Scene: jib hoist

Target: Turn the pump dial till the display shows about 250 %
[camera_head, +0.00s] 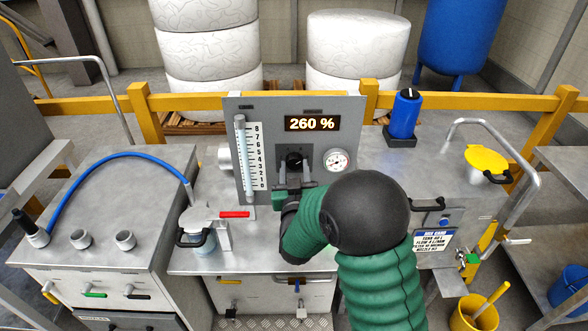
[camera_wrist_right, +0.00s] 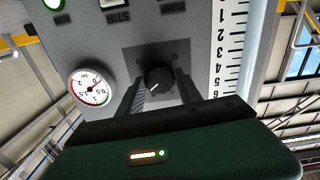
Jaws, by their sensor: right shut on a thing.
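The grey pump panel (camera_head: 352,112) stands upright at the middle of the head view. The black pump dial (camera_head: 294,160) sits below the display, partly hidden by my right gripper (camera_head: 294,178). In the right wrist view the dial (camera_wrist_right: 158,79) has a white pointer mark and lies between the two fingers of my right gripper (camera_wrist_right: 158,92), which is shut on it. My left gripper does not show.
A round gauge (camera_head: 337,160) is right of the dial, and a scaled tube (camera_head: 241,150) is left of it. A red-handled valve (camera_head: 234,214) and a lidded jar (camera_head: 199,240) stand on the bench below. A blue bottle (camera_head: 405,113) stands right of the panel.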

